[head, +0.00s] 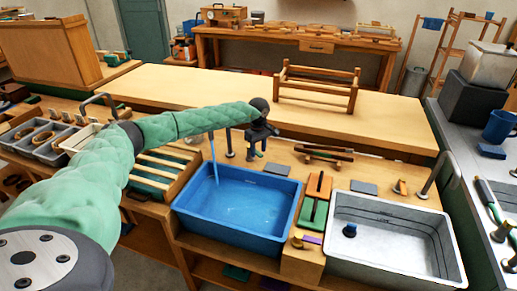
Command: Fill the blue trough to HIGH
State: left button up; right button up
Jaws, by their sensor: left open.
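The blue trough (283,222) is set into the wooden bench in the middle of the head view. A thin stream of water (214,165) falls into its left back part. Water (238,207) covers the trough floor with light ripples; I cannot read a level mark. The source of the stream is hidden behind my left arm. My left gripper (255,152) is open and points down behind the trough, near a metal post (230,143). I cannot tell whether it touches anything there. My right gripper is not in view.
Orange and green blocks (315,205) sit between the basins. A wooden frame (318,88) stands on the pale table behind.

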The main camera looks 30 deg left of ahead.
pick_arm(q)
jog(key=shift+f, duration=0.15)
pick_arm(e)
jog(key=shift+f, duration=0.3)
pick_arm(q)
grip_shut()
